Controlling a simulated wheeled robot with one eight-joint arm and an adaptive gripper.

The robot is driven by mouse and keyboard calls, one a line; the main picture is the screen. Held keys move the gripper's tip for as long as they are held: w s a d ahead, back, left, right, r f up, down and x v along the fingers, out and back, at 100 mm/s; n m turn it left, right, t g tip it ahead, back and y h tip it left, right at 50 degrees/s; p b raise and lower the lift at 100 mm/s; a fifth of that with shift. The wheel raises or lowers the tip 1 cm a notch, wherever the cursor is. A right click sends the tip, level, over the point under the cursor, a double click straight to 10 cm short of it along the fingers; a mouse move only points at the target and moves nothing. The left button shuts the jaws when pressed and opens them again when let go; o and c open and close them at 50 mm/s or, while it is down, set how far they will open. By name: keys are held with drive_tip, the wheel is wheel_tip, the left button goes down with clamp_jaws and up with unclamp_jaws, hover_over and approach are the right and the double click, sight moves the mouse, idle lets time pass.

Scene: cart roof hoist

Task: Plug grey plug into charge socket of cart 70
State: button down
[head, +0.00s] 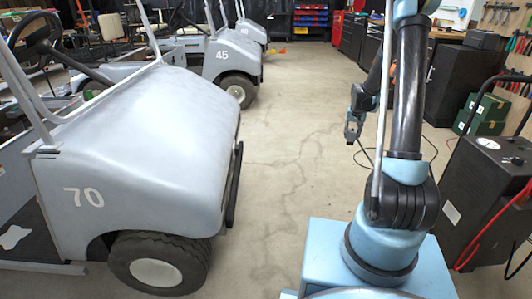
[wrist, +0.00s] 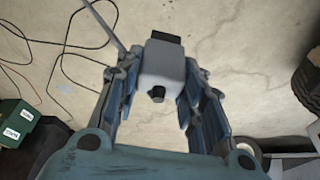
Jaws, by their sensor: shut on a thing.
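The grey cart 70 (head: 140,150) stands on the left in the head view, with its number on its side above the front wheel. I cannot make out its charge socket in either view. My gripper (head: 353,128) is out over the open floor, to the right of the cart and apart from it. In the wrist view my gripper (wrist: 158,88) is shut on the grey plug (wrist: 165,62), a light grey block with a dark end and a small dark round stub. In the head view the plug is too small to tell from the fingers.
Cart 45 (head: 222,57) and another cart stand behind cart 70. A dark charger box (head: 490,170) with a red cable stands at the right, near green boxes (head: 484,113). Black cable (wrist: 62,45) lies looped on the floor. The aisle between is clear.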

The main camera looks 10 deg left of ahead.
drive_tip(key=w+a+f+m+g+y, duration=0.15)
drive_tip(key=a+f+m+g, duration=0.3)
drive_tip(key=a, duration=0.75)
drive_tip(key=w+a+f+m+g+y, duration=0.1)
drive_tip(key=a+f+m+g+y, duration=0.3)
drive_tip(key=a, duration=0.8)
drive_tip(key=s+a+f+m+t+y, duration=0.1)
drive_tip(key=s+a+f+m+y, duration=0.1)
drive_tip(key=a, duration=0.7)
drive_tip(key=s+a+f+m+t+y, duration=0.1)
drive_tip(key=s+a+f+m+y, duration=0.2)
drive_tip(key=a, duration=0.6)
drive_tip(key=s+m+y, duration=0.1)
drive_tip(key=s+y, duration=0.1)
drive_tip(key=y, duration=0.1)
drive_tip(key=shift+s+a, duration=0.15)
drive_tip(key=shift+a, duration=0.25)
drive_tip(key=shift+s+a, duration=0.2)
drive_tip(key=shift+a, duration=0.7)
drive_tip(key=shift+s+a, duration=0.2)
drive_tip(key=shift+a, duration=0.75)
drive_tip(key=shift+s+a, duration=0.2)
drive_tip(key=shift+a, duration=0.7)
drive_tip(key=shift+s+a, duration=0.25)
drive_tip(key=shift+a, duration=0.55)
drive_tip(key=shift+s+a, duration=0.2)
drive_tip(key=shift+a, duration=0.55)
drive_tip(key=c, duration=1)
unclamp_jaws()
